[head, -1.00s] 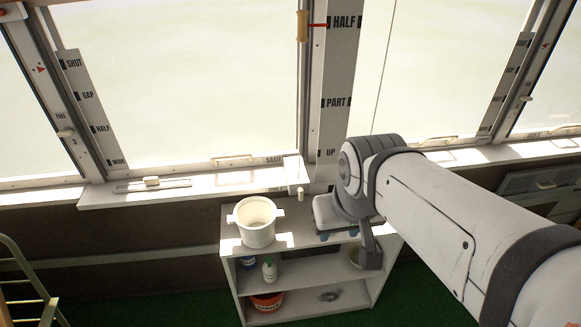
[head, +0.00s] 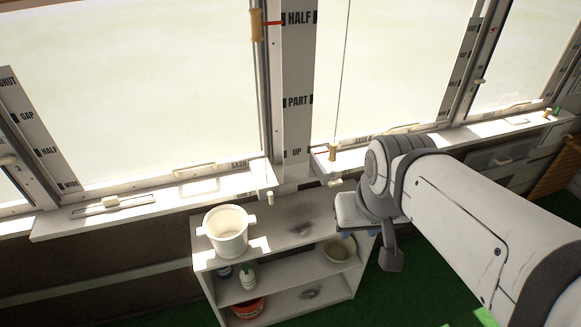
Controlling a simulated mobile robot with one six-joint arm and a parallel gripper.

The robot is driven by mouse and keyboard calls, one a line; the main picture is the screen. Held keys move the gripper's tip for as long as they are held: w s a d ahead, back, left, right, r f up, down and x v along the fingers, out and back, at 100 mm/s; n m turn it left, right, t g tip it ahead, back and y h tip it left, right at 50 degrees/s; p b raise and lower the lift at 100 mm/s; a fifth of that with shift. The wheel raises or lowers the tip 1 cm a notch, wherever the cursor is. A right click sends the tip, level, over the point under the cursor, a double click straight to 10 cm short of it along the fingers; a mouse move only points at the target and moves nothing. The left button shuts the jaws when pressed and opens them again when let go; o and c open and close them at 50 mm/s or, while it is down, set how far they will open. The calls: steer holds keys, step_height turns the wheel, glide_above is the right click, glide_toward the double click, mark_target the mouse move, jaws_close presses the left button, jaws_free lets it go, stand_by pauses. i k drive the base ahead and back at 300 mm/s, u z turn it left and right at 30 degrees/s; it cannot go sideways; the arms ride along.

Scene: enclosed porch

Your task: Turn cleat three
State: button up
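My gripper (head: 362,232) hangs at the end of my arm, over the right end of the shelf unit in the head view. Its fingers are mostly hidden behind the wrist, so its opening cannot be made out. No cleat carries a readable number. A small tan fitting with a red pointer (head: 333,152) stands on the sill by the UP mark, left of my wrist and apart from it. A similar tan handle (head: 256,24) with a red pointer is higher, by HALF. Small pale pegs hang below the sill, one left (head: 270,197) and one near my gripper (head: 335,183).
A white two-handled pot (head: 227,232) stands on the left of the shelf unit (head: 290,215). Bottles, a red tub (head: 247,309) and a pale bowl (head: 338,249) are on lower shelves. A slider (head: 112,202) lies on the left sill. The shelf top's middle is clear.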

mark_target(270, 194)
steer(key=z, duration=1.5)
steer(key=k, duration=1.6)
steer(key=u, duration=0.7)
steer(key=i, duration=1)
steer(key=u, duration=0.1)
